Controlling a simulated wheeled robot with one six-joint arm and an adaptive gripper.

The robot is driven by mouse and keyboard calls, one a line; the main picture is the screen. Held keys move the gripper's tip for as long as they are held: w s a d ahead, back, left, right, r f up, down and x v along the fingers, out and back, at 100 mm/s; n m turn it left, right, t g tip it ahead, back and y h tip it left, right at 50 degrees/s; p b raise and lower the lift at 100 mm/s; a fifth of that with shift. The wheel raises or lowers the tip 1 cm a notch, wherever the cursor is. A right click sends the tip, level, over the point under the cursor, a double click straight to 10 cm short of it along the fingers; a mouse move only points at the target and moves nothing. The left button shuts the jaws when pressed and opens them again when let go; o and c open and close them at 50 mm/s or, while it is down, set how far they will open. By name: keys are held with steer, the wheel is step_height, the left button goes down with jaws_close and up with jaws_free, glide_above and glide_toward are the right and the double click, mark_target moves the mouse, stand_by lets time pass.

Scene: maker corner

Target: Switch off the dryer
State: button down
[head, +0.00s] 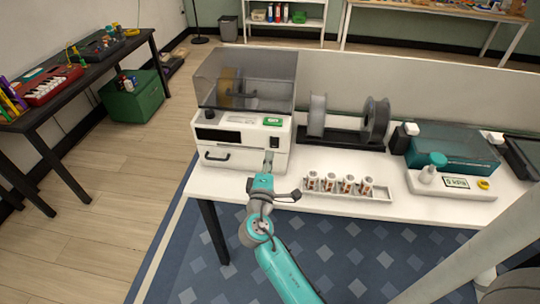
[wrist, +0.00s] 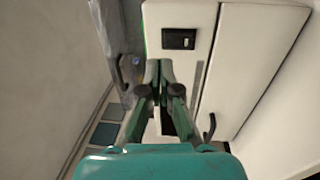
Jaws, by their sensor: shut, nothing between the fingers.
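The dryer (head: 235,131) is a white box with a smoked clear lid and a spool inside, at the left end of the white table. A black switch (head: 274,142) sits at the right of its front panel. In the wrist view the switch (wrist: 179,39) is a black rocker with a small light mark; I cannot tell its position. My gripper (head: 268,160) is just in front of the dryer's right front, below the switch. In the wrist view its fingertips (wrist: 159,68) are together and empty, below and left of the switch. I cannot tell whether they touch the dryer.
A black drawer handle (head: 217,156) juts from the dryer's lower front. Right of the dryer stand a spool rack (head: 345,140) and a tray (head: 378,194) of small parts. A teal-lidded machine (head: 455,146) stands farther right.

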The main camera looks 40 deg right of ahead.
steer(key=r+v, duration=0.2)
steer(key=v, duration=0.5)
steer(key=shift+s+a, duration=0.3)
steer(key=shift+a, duration=0.1)
steer(key=shift+f, duration=0.1)
steer(key=s+a+f+t+y, duration=0.1)
steer(key=s+a+f+y, duration=0.45)
steer(key=s+f, duration=0.2)
steer(key=s+a+f+t+y, duration=0.1)
steer(key=s+a+f+y, duration=0.45)
steer(key=s+f, duration=0.2)
steer(key=s+a+r+m+y, duration=0.2)
steer(key=s+r+m, duration=0.1)
steer(key=s, duration=0.6)
steer(key=s+a+r+m+y, duration=0.2)
steer(key=s+r, duration=0.4)
steer(key=s, duration=0.4)
steer(key=a+m, duration=0.1)
steer(key=m, duration=0.1)
steer(key=shift+s+r+m+t, duration=0.25)
steer(key=shift+s+m+t, duration=0.05)
steer(key=shift+t, duration=0.1)
steer(key=shift+w, duration=0.1)
